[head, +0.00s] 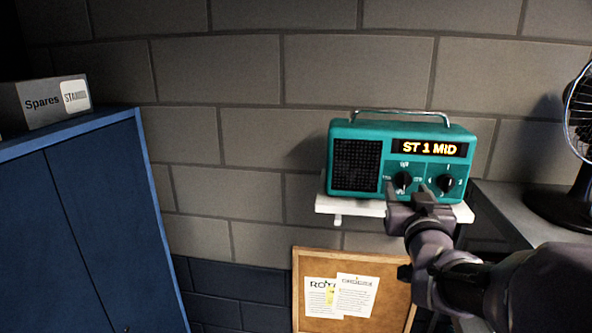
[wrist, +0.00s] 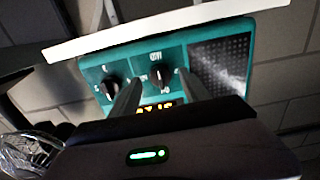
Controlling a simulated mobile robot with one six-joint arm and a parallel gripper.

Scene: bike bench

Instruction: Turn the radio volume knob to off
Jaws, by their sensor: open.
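My gripper (head: 408,193) is in front of the radio's lower face and partly covers the left knob's surroundings. In the wrist view the radio appears upside down. There my open gripper (wrist: 159,80) has its fingers on either side of the volume knob (wrist: 161,73); contact cannot be told.
The shelf (head: 335,207) runs close under the radio. A fan (head: 583,115) stands on a grey surface at the right. A cork board (head: 302,280) hangs below. A blue cabinet (head: 90,220) with a Spares box (head: 42,103) is at left.

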